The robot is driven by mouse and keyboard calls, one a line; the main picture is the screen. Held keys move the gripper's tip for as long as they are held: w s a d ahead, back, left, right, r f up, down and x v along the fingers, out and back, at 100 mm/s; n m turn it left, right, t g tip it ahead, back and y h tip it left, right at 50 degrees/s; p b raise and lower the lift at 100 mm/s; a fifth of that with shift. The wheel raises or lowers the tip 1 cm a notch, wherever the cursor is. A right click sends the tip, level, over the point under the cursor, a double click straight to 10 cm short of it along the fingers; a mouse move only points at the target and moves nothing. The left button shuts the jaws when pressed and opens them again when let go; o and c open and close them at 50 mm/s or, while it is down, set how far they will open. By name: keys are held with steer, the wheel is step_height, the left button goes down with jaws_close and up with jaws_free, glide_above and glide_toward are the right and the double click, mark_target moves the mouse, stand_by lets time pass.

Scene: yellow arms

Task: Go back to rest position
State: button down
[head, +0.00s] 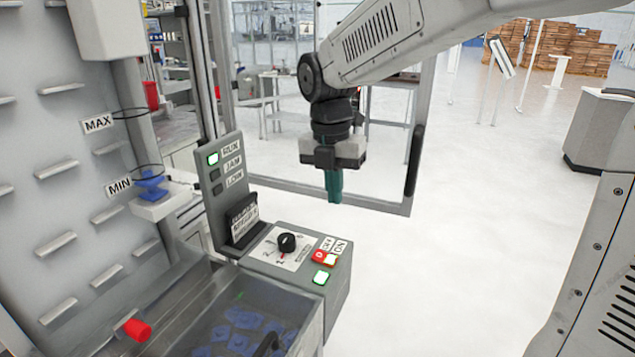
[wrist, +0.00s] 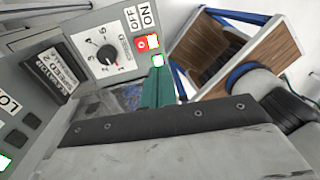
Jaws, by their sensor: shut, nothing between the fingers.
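My gripper (head: 334,186) hangs at the end of my arm in the head view, pointing down with its teal fingers together and nothing between them. It is in free air to the upper right of the control box (head: 330,291), apart from it. In the wrist view the teal fingers of my gripper (wrist: 158,84) show in front of the box's panel. The panel carries a black rotary knob (head: 287,243), a red switch (head: 324,258) by OFF and ON labels, and a lit green button (head: 321,277). The knob also shows in the wrist view (wrist: 106,54).
A post with RUN, JAM and LOW lamps (head: 213,159) stands behind the box, the RUN lamp lit green. A clear bin (head: 190,330) with blue parts lies at the lower left. A framed door (head: 412,160) stands behind my gripper. Open floor (head: 480,200) lies to the right.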

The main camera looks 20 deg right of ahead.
steer(key=s+d+m+t, duration=0.1)
steer(key=s+d+m, duration=0.1)
steer(key=s+m, duration=1)
steer(key=s+d+m, duration=0.3)
steer(key=s+m, duration=0.8)
steer(key=m, duration=0.4)
steer(key=shift+s+d+f+t+y, duration=0.3)
steer(key=shift+s+t+y, duration=0.05)
steer(key=shift+t+y, duration=0.05)
